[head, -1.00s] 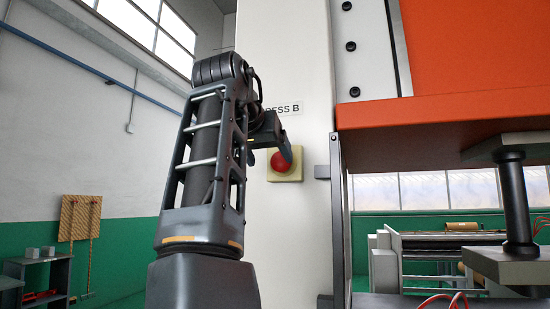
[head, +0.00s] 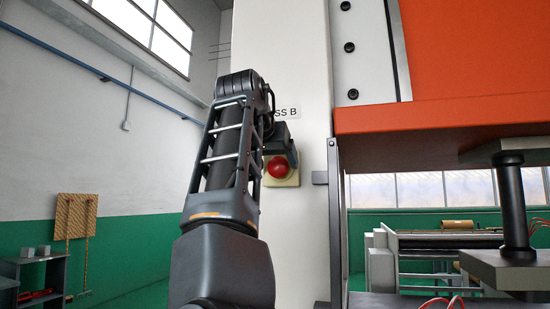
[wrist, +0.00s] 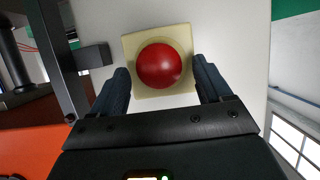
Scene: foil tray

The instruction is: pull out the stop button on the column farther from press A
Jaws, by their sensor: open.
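The red stop button (head: 277,168) is a round mushroom head on a cream square plate (wrist: 131,45) on the white column (head: 309,80). The label above it (head: 286,113) is partly covered by my arm and shows "SS B". In the wrist view the red button (wrist: 159,66) lies between the two fingers of my gripper (wrist: 161,72), which is open and empty. One finger is on each side of the button, with a gap to it. In the head view my gripper (head: 281,142) is just above and in front of the button, and my arm hides part of the plate.
The orange press body (head: 440,120) overhangs at right. The wall side at left is open.

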